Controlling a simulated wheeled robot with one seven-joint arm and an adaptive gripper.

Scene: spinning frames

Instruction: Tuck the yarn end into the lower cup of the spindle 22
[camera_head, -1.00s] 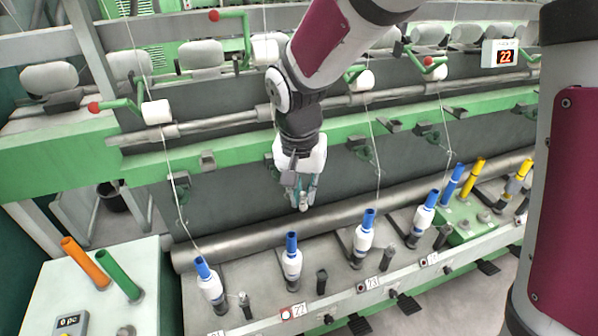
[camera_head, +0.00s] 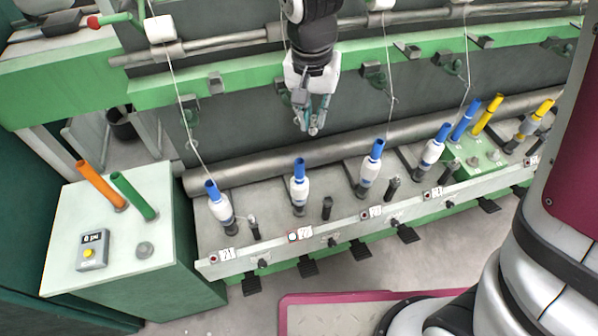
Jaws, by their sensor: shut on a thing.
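Spindle 22 (camera_head: 299,188) stands on the rail in the middle of the head view, behind the plate marked 22 (camera_head: 299,237). It has a blue top, a white yarn-wound middle and a dark foot. Its lower cup is too small to tell apart from the foot. My gripper (camera_head: 313,131) hangs above and behind spindle 22, a little to its right and apart from it. Its fingers are close together. The yarn end between them is too thin to make out. A faint strand runs down behind my wrist.
Neighbouring spindles 21 (camera_head: 220,206) and 23 (camera_head: 370,168) have yarn running up from them. A dark peg (camera_head: 327,207) stands just right of spindle 22. A long metal roller (camera_head: 262,163) lies behind the spindles. A cabinet (camera_head: 120,255) with orange and green tubes stands left.

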